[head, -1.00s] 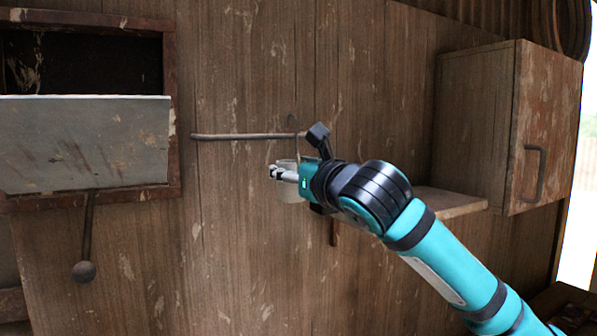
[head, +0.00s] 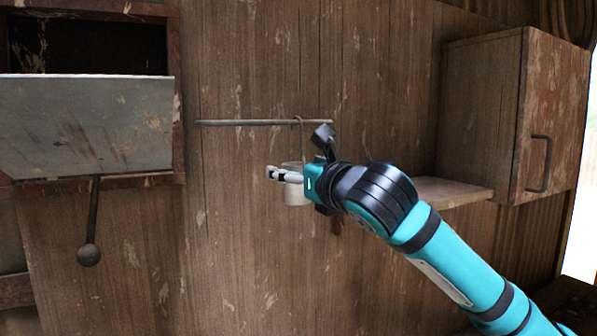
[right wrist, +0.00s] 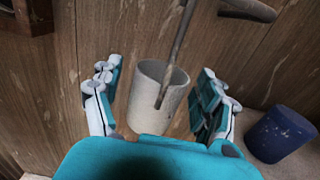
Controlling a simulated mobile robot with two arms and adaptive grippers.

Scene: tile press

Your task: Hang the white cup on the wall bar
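The white cup (head: 297,193) is below the wall bar (head: 240,123), partly hidden behind my right gripper (head: 284,175). Its long thin hook handle (head: 299,140) rises to the bar and its curved top appears to be over it. In the right wrist view the cup (right wrist: 152,92) is upright between the fingers of my right gripper (right wrist: 156,100). The fingers are spread, with a visible gap on the left side; contact on the right side is unclear. My left gripper is not in view.
A small shelf (head: 450,192) and a wooden cabinet (head: 545,120) are to the right. A dark blue cup (right wrist: 281,134) stands beside my right gripper in the wrist view. A press with a metal plate (head: 85,125) and a ball-ended lever (head: 91,225) is at left.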

